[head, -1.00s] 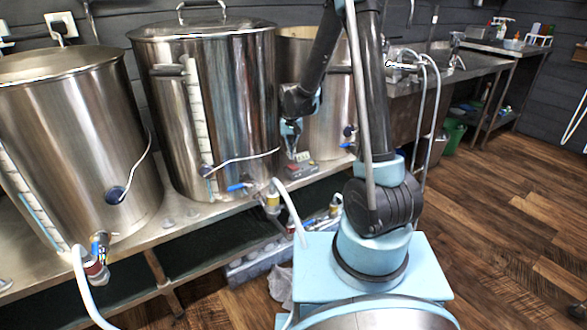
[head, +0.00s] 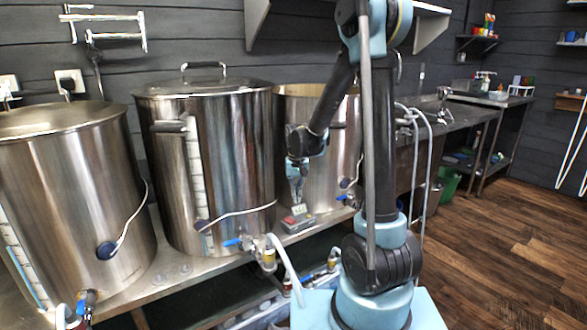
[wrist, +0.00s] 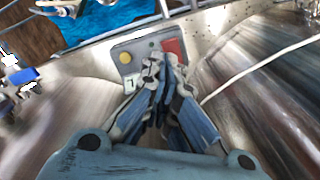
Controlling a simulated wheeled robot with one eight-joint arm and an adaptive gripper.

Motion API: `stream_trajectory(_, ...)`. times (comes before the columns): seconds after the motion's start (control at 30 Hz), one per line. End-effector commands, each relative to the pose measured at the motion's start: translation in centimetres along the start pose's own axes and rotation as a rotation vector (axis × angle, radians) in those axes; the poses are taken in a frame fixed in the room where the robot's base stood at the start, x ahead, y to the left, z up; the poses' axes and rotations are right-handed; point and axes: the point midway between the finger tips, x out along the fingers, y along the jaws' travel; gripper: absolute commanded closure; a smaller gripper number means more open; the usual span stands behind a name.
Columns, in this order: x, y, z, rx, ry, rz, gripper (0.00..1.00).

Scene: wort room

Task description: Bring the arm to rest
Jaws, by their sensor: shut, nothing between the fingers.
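My gripper (head: 296,202) hangs from my bent arm in front of the kettles, fingers pointing down. Its fingers are shut and empty, and they also show in the wrist view (wrist: 163,66). Just below the fingertips is a small grey control box (head: 298,222) on the steel bench, between the middle and right kettles. In the wrist view the box (wrist: 120,46) shows a yellow button, a red part and a small white label. The fingertips overlap the box's near edge in that view; I cannot tell whether they touch it.
Steel kettles stand close around: left (head: 75,200), middle (head: 225,170) and right (head: 328,150). A white cable crosses the middle kettle. Hoses and valves (head: 268,255) hang at the bench edge. A sink counter (head: 455,122) runs along the back right. Wooden floor (head: 500,240) is open at right.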

Motion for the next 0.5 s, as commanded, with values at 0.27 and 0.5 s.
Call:
stream_trajectory(0.27, -4.3, 4.1, 4.3, 0.01, 0.026, -0.005, 1.0)
stream_trajectory(0.5, -6.8, 7.1, 8.4, 0.015, 0.05, -0.007, 1.0)
